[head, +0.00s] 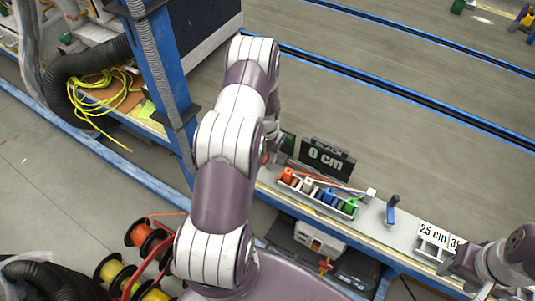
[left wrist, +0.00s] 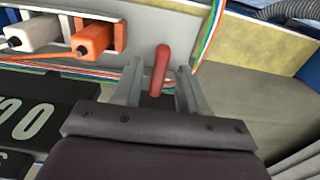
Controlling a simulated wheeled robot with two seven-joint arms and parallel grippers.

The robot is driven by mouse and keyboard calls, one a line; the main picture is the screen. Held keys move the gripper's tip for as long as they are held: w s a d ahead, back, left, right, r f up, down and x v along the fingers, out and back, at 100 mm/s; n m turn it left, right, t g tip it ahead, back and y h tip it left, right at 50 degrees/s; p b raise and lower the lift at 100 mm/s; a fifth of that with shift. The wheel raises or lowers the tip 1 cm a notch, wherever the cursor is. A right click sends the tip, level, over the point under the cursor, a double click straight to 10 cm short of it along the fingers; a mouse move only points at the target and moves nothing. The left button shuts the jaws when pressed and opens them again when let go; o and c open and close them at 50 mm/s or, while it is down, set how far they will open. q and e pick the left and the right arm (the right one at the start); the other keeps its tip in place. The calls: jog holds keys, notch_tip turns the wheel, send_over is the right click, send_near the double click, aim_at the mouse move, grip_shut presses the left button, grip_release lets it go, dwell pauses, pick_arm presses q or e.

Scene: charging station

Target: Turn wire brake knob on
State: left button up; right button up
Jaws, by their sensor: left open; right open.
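A red knob (left wrist: 161,66), shaped like a short lever, stands out from a light grey panel in the left wrist view. My left gripper (left wrist: 160,78) is open, with one finger on each side of the red knob. Small gaps seem to remain between fingers and knob; contact cannot be told. In the head view my left gripper (head: 271,145) is at the far left end of the workbench rail, mostly hidden by my own arm. My right gripper (head: 465,263) is at the lower right by the 25 cm sign, open and apart from the knob.
Orange and white plugs (left wrist: 92,40) and coloured wires (left wrist: 210,35) are close to my left gripper.

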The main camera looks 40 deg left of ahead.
pick_arm(q)
jog(key=shift+f, duration=0.35)
jog(key=shift+c, duration=0.3)
grip_shut()
